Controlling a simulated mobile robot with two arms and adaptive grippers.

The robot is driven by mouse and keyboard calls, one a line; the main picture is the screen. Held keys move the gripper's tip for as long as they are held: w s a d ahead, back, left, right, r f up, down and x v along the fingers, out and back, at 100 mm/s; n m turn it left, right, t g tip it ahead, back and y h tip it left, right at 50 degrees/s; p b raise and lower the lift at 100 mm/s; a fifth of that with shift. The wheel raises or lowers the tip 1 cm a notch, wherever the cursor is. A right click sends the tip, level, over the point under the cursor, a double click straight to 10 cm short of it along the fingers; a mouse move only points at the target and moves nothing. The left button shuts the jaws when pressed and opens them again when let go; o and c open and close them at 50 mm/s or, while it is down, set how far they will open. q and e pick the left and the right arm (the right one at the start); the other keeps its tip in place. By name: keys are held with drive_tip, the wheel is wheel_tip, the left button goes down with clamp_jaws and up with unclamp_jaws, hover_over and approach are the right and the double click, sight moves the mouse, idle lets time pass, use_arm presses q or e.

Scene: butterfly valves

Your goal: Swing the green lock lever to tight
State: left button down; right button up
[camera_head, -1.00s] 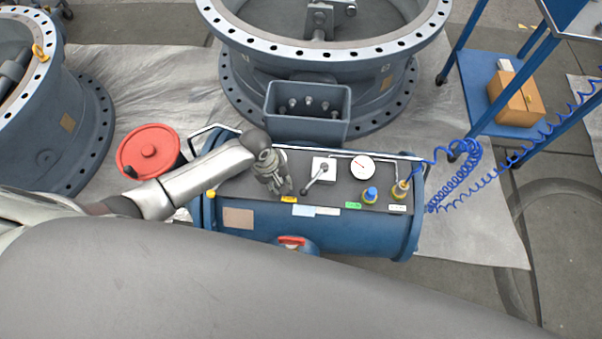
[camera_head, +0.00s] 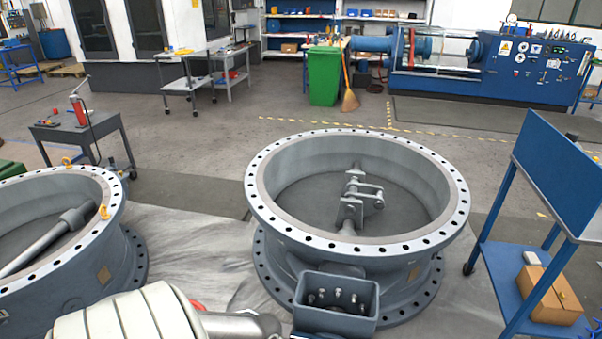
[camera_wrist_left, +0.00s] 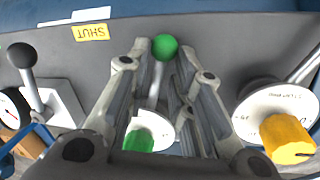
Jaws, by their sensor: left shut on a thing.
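In the left wrist view the green lock lever shows as a green ball knob (camera_wrist_left: 164,47) on a thin grey rod. The rod runs down to a white round dial (camera_wrist_left: 158,127) with a green hub (camera_wrist_left: 138,141). My left gripper (camera_wrist_left: 164,58) has its two fingers on either side of the knob and rod, shut on the lever. The fingers hide part of the rod and dial, and I cannot read the lever's setting. The head view shows neither the lever nor the gripper. My right gripper is in neither current view.
In the wrist view a yellow knob (camera_wrist_left: 288,139) stands to the right. A black-ball lever (camera_wrist_left: 22,56) on a white plate and a yellow SHUT label (camera_wrist_left: 90,33) are left. In the head view a large flanged valve body (camera_head: 357,250) and a blue cart (camera_head: 520,280) stand ahead.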

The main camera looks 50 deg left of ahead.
use_arm(q)
drive_tip(key=shift+s+a+m, duration=0.15)
drive_tip(key=shift+a+m, duration=0.45)
drive_tip(key=shift+m, duration=0.3)
drive_tip(key=c, duration=1.5)
unclamp_jaws()
drive_tip(key=shift+c, duration=0.2)
drive_tip(key=shift+r, duration=0.1)
wheel_tip(320, 180, up, 12)
drive_tip(key=a, duration=0.2)
drive_tip(key=shift+s+a+f, duration=0.2)
drive_tip(key=shift+s+f, duration=0.05)
